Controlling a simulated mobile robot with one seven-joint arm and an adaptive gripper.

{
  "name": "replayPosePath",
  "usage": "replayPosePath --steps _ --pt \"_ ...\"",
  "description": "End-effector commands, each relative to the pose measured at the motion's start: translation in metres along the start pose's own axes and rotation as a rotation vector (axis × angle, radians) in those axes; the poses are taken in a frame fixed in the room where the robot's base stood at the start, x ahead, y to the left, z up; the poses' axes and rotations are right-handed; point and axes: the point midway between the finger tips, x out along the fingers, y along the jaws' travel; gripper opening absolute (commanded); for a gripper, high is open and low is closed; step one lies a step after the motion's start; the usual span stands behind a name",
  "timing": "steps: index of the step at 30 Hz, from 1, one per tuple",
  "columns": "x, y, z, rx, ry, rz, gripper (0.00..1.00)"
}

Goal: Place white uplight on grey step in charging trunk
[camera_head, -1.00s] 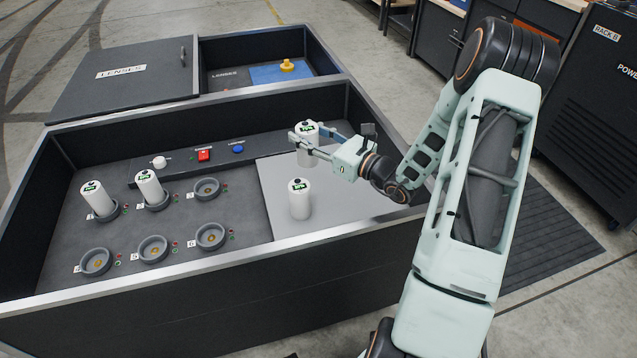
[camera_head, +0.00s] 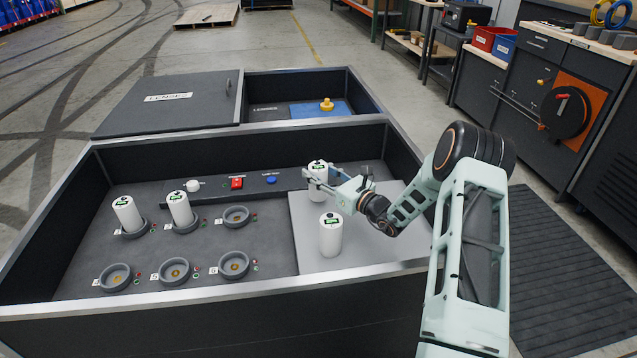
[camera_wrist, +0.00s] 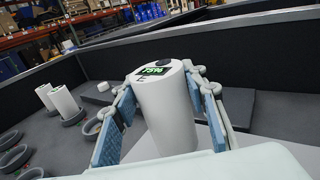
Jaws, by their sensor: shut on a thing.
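My gripper (camera_head: 320,181) is shut on a white uplight (camera_head: 317,170), a white cylinder with a dark cap and green display. It stands upright between the fingers at the back left of the grey step (camera_head: 375,250); I cannot tell whether its base touches the step. A second white uplight (camera_head: 331,237) stands upright on the step, in front of the held one. Two more white uplights (camera_head: 127,215) (camera_head: 180,209) sit tilted in ring sockets at left in the charging trunk (camera_head: 230,290).
Several ring sockets (camera_head: 174,270) are empty. A ledge along the back carries a white knob (camera_head: 193,185), a red switch (camera_head: 237,183) and a blue button (camera_head: 271,180). The trunk walls rise around the floor. The step's front right is bare.

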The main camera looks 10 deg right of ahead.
Motion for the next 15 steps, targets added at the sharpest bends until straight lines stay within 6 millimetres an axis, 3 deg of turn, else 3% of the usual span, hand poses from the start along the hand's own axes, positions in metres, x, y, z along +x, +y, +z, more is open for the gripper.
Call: replayPosePath --steps 1,4,15 --pt "-0.001 0.001 -0.014 0.001 0.0 0.001 0.0" --pt "0.0 0.001 -0.025 0.0 -0.002 0.001 0.0" --pt "-0.001 0.0 -0.028 0.0 -0.002 0.0 0.0"
